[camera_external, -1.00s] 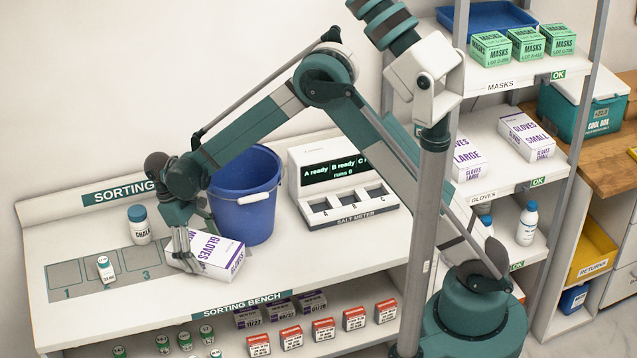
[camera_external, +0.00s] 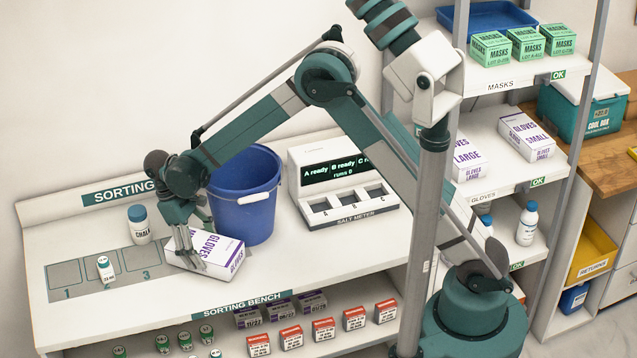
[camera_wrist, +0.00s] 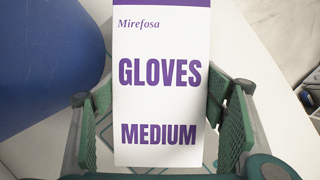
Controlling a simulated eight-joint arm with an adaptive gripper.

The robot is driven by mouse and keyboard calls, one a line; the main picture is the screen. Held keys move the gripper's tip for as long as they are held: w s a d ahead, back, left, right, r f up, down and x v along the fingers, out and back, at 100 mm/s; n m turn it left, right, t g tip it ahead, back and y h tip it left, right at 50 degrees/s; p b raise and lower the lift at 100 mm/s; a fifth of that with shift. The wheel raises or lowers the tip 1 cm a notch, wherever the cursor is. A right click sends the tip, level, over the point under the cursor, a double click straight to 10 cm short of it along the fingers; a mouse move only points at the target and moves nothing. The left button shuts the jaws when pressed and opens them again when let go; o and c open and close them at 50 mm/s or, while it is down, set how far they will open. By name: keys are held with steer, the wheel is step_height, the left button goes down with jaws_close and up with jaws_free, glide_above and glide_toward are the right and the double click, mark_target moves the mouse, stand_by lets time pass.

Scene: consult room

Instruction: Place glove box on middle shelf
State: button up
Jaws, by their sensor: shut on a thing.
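The glove box (camera_external: 222,254) is white with purple lettering and lies on the sorting bench in front of the blue bucket. In the wrist view its face reads "GLOVES MEDIUM" (camera_wrist: 160,100). My gripper (camera_external: 193,258) is shut on the box, with its fingers against the box's sides; in the wrist view green pads flank it (camera_wrist: 160,125). The middle shelf (camera_external: 505,183), labelled GLOVES, stands at the right. It holds a large glove box (camera_external: 466,160) and a small glove box (camera_external: 526,136). My arm's post hides part of that shelf.
The blue bucket (camera_external: 246,195) stands right behind the box. A chalk bottle (camera_external: 139,224) and a small white bottle (camera_external: 105,268) stand to the left. The salt meter (camera_external: 340,190) is at the bench's right. Mask boxes (camera_external: 526,42) fill the upper shelf's front.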

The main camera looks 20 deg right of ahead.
steer(key=shift+r, duration=0.8)
steer(key=shift+s+r, duration=0.4)
steer(key=shift+r, duration=0.25)
steer(key=s, duration=1.7)
steer(key=shift+s, duration=0.15)
steer(key=shift+w+a+r, duration=0.1)
steer(key=shift+w+r, duration=0.3)
steer(key=shift+w, duration=0.1)
steer(key=w+a+r+b, duration=0.1)
steer(key=w+r+b, duration=0.1)
steer(key=w+r, duration=1.1)
step_height(320, 180, up, 11)
steer(key=m, duration=0.1)
glide_above(206, 247)
steer(key=w, duration=0.3)
steer(key=w+d+r, duration=0.2)
steer(key=r, duration=0.3)
steer(key=w+d+r+b, duration=0.1)
steer(key=w+d+r, duration=0.1)
steer(key=r, duration=0.3)
steer(key=shift+r+m+g, duration=0.25)
steer(key=shift+m+g, duration=0.05)
steer(key=shift+m, duration=0.1)
